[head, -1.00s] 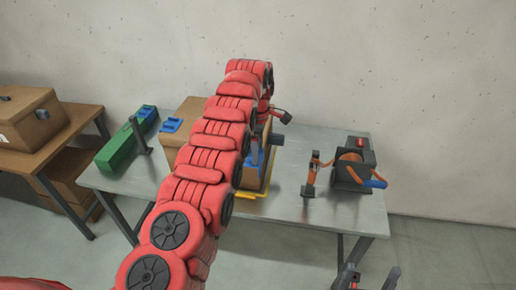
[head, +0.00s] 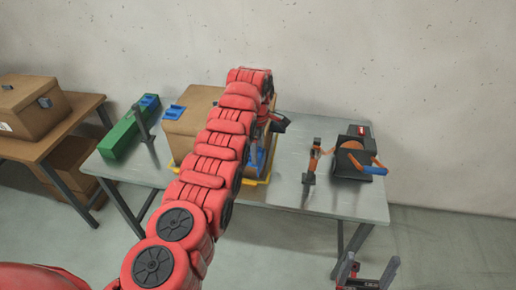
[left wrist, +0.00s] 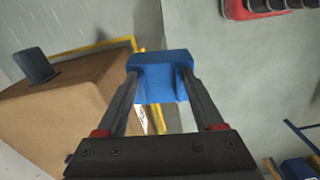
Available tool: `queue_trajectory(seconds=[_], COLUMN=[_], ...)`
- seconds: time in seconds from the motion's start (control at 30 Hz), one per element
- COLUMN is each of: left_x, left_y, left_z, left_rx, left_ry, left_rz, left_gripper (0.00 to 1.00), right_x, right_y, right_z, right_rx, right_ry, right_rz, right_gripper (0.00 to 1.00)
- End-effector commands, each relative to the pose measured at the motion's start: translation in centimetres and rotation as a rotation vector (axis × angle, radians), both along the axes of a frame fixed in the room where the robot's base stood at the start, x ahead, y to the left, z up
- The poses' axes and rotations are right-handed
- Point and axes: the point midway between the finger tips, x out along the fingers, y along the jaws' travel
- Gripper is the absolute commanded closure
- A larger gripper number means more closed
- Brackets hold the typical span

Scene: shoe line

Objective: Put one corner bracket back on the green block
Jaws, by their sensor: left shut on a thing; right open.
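The green block (head: 119,141) lies at the left end of the grey table, with a blue piece (head: 149,101) at its far end. The left gripper (left wrist: 160,88) is shut on a blue corner bracket (left wrist: 160,66), held beside the cardboard box (left wrist: 60,110) in the left wrist view. In the head view my red left arm crosses in front of this box (head: 196,100) and hides much of it. A blue bracket (head: 174,112) sits on its left top corner; another blue piece (head: 259,158) shows low at its right. My right gripper (head: 367,275) is open and empty at the bottom, below the table.
A black tape dispenser (head: 352,160) with orange and blue parts stands on the right of the table (head: 335,200). A dark upright post (head: 143,125) stands by the green block. Another table at far left holds a cardboard box (head: 30,105).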

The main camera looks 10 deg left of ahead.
Motion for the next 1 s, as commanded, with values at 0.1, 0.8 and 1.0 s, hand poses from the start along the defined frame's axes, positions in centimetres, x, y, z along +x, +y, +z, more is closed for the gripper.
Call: queue_trajectory(seconds=[0.1,0.8,1.0], left_x=[0.0,0.1,0.0], left_y=[0.1,0.4,0.6], left_z=[-0.2,-2.1,-2.7], left_rx=[0.000,0.001,0.001], left_ry=[0.003,0.000,0.005], left_rz=[-0.004,-0.044,-0.057], left_gripper=[0.87,0.87,0.87], right_x=[0.0,0.0,0.0], right_y=[0.0,0.0,0.0], right_z=[0.0,-0.1,-0.1], right_rx=[0.000,0.000,0.000], right_ry=[0.000,0.000,0.000], right_rz=[0.000,0.000,0.000], right_gripper=[0.13,0.13,0.13])
